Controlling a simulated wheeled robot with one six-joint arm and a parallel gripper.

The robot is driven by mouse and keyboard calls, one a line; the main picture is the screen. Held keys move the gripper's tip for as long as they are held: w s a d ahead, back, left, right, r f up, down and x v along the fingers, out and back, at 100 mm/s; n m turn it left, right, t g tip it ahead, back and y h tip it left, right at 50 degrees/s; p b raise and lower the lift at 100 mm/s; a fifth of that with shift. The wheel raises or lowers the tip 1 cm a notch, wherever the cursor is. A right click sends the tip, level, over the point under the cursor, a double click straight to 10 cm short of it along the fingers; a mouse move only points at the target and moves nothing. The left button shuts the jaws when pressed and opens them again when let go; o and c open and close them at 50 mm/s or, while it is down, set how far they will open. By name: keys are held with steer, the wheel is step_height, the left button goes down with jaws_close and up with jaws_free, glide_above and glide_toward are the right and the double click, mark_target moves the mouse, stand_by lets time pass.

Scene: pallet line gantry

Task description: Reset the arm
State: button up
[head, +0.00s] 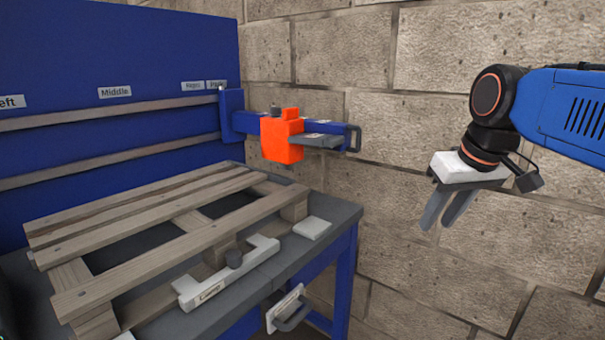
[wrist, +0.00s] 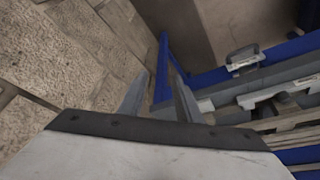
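My gripper (head: 447,208) hangs at the right in the head view, in front of the stone wall and clear of the bench. Its two grey fingers point down with a gap between them and nothing in it. In the wrist view my gripper (wrist: 158,95) shows both fingers apart, with the floor and a blue bench leg beyond them. My gripper touches nothing.
A wooden pallet (head: 140,244) lies on the grey-topped blue bench (head: 335,212). A white handled bar (head: 225,275) lies at its front. An orange block (head: 282,138) sits on a blue rail arm by the wall. A blue panel (head: 110,60) stands behind.

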steer(key=s+d+f+m, duration=0.1)
steer(key=s+f, duration=0.6)
steer(key=f, duration=0.3)
steer(key=s+d+f+m+h, duration=0.1)
steer(key=s+f, duration=0.6)
steer(key=f, duration=0.3)
steer(key=shift+d, duration=0.2)
